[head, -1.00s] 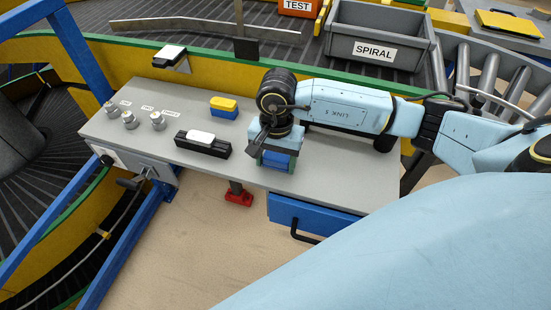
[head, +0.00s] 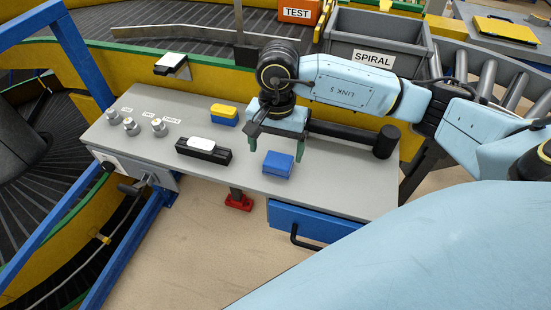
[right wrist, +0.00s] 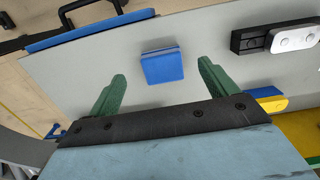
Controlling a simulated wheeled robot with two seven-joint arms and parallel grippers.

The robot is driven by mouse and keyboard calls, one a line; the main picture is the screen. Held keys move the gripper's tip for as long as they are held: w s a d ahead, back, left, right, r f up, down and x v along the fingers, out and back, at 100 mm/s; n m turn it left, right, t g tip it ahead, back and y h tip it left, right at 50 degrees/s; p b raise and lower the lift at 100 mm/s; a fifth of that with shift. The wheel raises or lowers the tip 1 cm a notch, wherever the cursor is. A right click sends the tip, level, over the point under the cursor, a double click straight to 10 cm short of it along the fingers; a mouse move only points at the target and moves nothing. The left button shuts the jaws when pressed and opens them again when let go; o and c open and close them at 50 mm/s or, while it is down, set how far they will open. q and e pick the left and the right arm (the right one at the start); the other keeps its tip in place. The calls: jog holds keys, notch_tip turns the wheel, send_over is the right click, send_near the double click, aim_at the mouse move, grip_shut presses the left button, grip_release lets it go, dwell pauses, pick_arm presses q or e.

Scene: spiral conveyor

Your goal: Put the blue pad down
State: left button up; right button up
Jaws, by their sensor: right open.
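The blue pad (head: 278,164) lies flat on the grey bench top (head: 345,181), near its front edge. It also shows in the right wrist view (right wrist: 162,66), ahead of the fingertips. My right gripper (head: 278,142) is open and empty, behind and above the pad. In the right wrist view its two green fingers (right wrist: 160,72) are spread wide, apart from the pad. My left gripper is not in view.
A black block with a white top (head: 203,148) and a yellow-and-blue block (head: 224,115) stand left of the pad. Several knobs (head: 130,126) are at the bench's left end. A black bar with a round end (head: 385,142) is at the right. The grey SPIRAL bin (head: 376,40) stands behind.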

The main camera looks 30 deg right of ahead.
aim_at(276, 165)
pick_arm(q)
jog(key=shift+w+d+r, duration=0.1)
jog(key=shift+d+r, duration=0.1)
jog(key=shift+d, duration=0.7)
pick_arm(e)
notch_tip(276, 165, up, 5)
jog(key=shift+w+d+r, duration=0.1)
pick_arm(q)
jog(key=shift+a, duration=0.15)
